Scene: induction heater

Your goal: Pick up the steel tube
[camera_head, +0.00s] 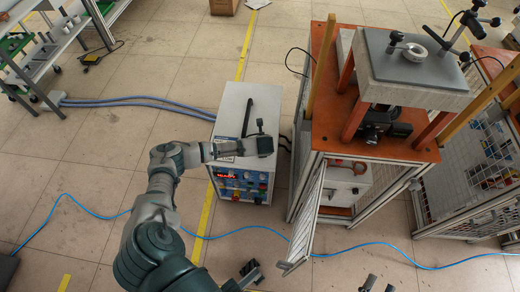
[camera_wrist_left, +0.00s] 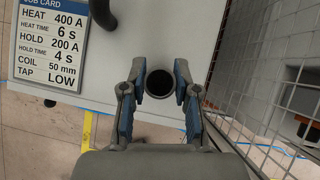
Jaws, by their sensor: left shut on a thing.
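The steel tube (camera_wrist_left: 160,83) shows in the left wrist view as a round rim with a dark hole, seen end-on. My left gripper (camera_wrist_left: 158,90) has its two fingers closed on opposite sides of it. In the head view my left gripper (camera_head: 264,145) is at the end of the left arm, over the front of the cabinet top; the tube is not clearly seen there. Whether the tube touches the surface below cannot be told. My right gripper (camera_head: 379,286) shows only as two separate fingertips at the bottom edge, with nothing seen between them.
The grey control cabinet (camera_head: 246,104) has a dark bar (camera_head: 248,118) on top and a job card (camera_wrist_left: 53,42). A mesh door (camera_head: 309,215) stands open beside it, close on the right in the wrist view. The orange-topped frame (camera_head: 330,125) is further right. A blue cable (camera_head: 240,229) crosses the floor.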

